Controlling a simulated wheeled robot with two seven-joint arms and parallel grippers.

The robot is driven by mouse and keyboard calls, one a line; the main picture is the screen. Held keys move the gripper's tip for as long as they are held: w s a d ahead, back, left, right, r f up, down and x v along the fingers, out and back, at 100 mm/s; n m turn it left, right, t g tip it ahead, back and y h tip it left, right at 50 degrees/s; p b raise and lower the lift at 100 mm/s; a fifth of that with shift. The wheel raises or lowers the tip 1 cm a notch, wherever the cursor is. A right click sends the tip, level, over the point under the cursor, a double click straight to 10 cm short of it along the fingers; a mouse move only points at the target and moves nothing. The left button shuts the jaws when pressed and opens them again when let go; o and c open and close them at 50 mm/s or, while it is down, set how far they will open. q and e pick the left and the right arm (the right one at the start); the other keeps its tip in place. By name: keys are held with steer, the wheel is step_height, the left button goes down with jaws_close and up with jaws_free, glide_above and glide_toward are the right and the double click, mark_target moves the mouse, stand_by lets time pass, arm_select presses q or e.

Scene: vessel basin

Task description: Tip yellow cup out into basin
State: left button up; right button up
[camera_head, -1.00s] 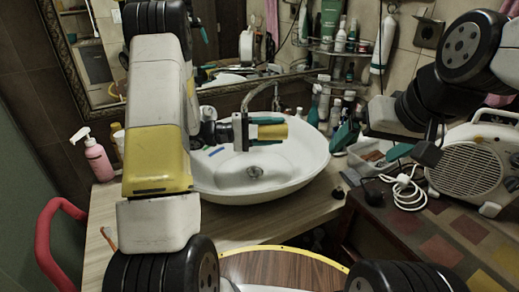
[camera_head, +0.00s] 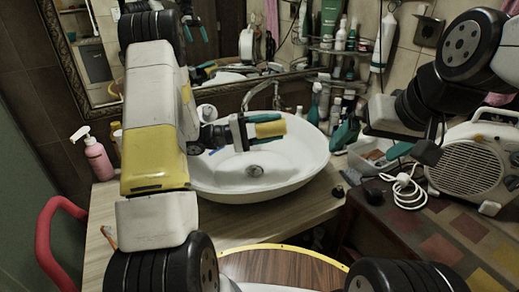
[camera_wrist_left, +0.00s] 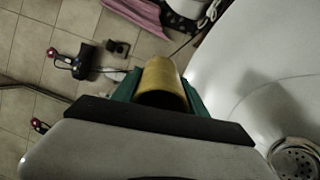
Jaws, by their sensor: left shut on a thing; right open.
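The yellow cup (camera_head: 269,129) is held sideways above the white basin (camera_head: 228,188), toward its right back part. My left gripper (camera_head: 262,130) is shut on it, with a teal finger on each side. In the left wrist view the yellow cup (camera_wrist_left: 161,76) sits between the fingers, with a dark opening toward the camera. The basin (camera_wrist_left: 240,50) is beside it on the right, with its drain (camera_wrist_left: 295,160) low in the corner. Whether anything is in the cup cannot be seen. My right gripper (camera_head: 372,142) is open and empty, right of the basin.
A chrome tap (camera_head: 263,92) stands behind the basin. A pink pump bottle (camera_head: 98,158) is at left. Several bottles stand at the back right. A beige heater (camera_head: 470,165) and white cable (camera_head: 405,187) are at right.

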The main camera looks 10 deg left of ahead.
arm_select(q)
steer(key=shift+s+a+r+t+h, duration=0.1)
steer(key=shift+a+r+t+h, duration=0.15)
steer(key=shift+r+h, duration=0.65)
steer(key=shift+a+r+t+h, duration=0.15)
steer(key=shift+a+r+h, duration=0.15)
steer(key=shift+r+h, duration=0.6)
steer(key=shift+a+r+n+t+h, duration=0.3)
steer(key=shift+r+h, duration=0.15)
steer(key=shift+r, duration=0.25)
steer(key=shift+a+r+n+t+h, duration=0.15)
steer(key=shift+a+r+t+h, duration=0.2)
steer(key=shift+r, duration=0.35)
steer(key=shift+a+r+n+t+h, duration=0.15)
steer(key=shift+r+n+t+h, duration=0.1)
steer(key=shift+r+h, duration=0.35)
stand_by(0.5)
